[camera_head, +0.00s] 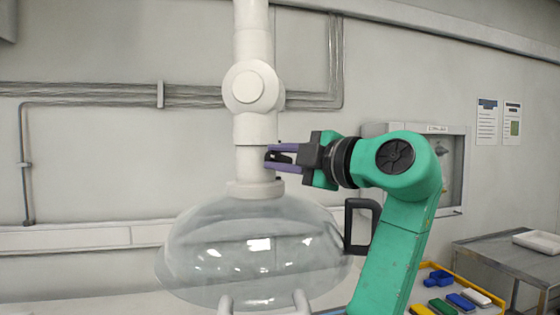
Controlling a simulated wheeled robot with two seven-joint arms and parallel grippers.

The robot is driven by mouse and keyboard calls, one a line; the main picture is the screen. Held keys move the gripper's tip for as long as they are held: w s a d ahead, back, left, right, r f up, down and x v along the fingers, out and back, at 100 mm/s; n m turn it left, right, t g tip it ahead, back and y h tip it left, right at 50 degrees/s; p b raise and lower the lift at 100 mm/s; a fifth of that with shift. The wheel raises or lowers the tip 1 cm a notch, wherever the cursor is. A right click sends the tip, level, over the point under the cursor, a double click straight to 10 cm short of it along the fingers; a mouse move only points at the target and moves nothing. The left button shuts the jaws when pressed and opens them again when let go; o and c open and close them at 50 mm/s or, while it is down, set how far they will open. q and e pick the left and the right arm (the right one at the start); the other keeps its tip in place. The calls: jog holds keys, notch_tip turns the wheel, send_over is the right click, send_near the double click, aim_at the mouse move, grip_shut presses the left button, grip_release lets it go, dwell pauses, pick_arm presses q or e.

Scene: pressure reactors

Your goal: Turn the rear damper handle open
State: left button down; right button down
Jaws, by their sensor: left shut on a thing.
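A white vertical duct (250,130) rises from a clear dome hood (230,245) in the head view. A small dark damper handle (281,158) sticks out from the right side of the duct, just above the dome's collar. My left gripper (270,159), with purple fingers on a green arm, reaches the duct from the right. Its fingers are shut on the dark handle, one above and one below it. The fingers and the gripper body hide much of the handle, so its exact angle is hard to tell. My right gripper is not in view.
A black loop handle (350,228) is at the dome's right edge. Grey curved bars (300,302) show at the bottom. A yellow-edged tray with coloured blocks (439,279) and a grey table (505,255) are at lower right. A wall box (453,165) is behind my arm.

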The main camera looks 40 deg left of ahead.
pick_arm(q)
jog(key=shift+f+n+b, duration=0.25)
jog(key=shift+n+b, duration=0.1)
jog(key=shift+n, duration=1.15)
jog(key=c, duration=0.7)
grip_release()
jog(key=shift+s+d+f, duration=0.1)
jog(key=shift+d, duration=0.2)
jog(key=d, duration=0.4)
jog(key=s+d+b, duration=0.1)
jog(key=d, duration=0.8)
jog(key=shift+s+d+b, duration=0.35)
jog(key=shift+d+b, duration=0.05)
